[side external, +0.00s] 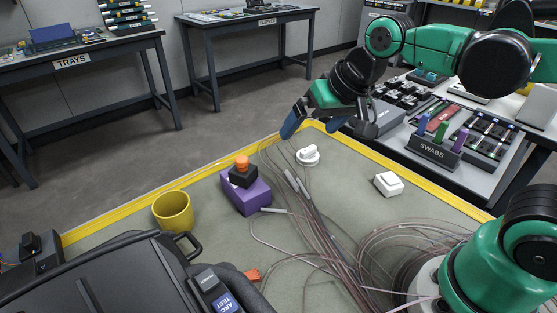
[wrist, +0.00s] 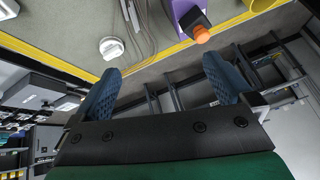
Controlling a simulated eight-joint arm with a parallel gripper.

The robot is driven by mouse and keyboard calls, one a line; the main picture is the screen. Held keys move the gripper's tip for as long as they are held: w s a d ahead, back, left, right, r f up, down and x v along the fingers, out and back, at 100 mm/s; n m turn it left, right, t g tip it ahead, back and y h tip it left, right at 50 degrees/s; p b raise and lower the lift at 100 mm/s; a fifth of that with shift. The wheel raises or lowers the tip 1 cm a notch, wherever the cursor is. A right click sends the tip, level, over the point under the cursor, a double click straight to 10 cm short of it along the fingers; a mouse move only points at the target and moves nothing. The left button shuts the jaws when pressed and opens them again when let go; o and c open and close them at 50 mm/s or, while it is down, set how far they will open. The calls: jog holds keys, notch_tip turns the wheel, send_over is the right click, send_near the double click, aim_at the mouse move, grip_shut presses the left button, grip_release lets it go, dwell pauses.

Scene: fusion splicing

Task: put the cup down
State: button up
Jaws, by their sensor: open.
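The yellow cup (side external: 172,212) stands upright on the green-grey work mat (side external: 215,205), close to the yellow-edged border at the left. Its handle cannot be made out. A yellow piece that looks like the cup (wrist: 262,4) is cut off at the top right of the wrist view. My gripper (side external: 313,126) is open and empty, above the far border of the mat and well to the right of the cup. Its two blue fingers stand wide apart in the wrist view (wrist: 163,68), with nothing between them.
A purple block with a black and orange knob (side external: 246,188) sits between cup and gripper. A white round part (side external: 308,155) and white box (side external: 388,184) lie nearby. Loose fibres (side external: 320,225) cross the mat. A black case (side external: 120,275) stands in front of the cup.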

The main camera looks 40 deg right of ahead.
jog(key=s+d+f+n, duration=0.1)
jog(key=s+d+f+n+t, duration=0.1)
jog(key=s+f+n, duration=0.1)
jog(key=shift+s+d+h, duration=0.1)
jog(key=shift+d+h, duration=0.05)
jog(key=shift+h, duration=0.15)
dwell(1.0)
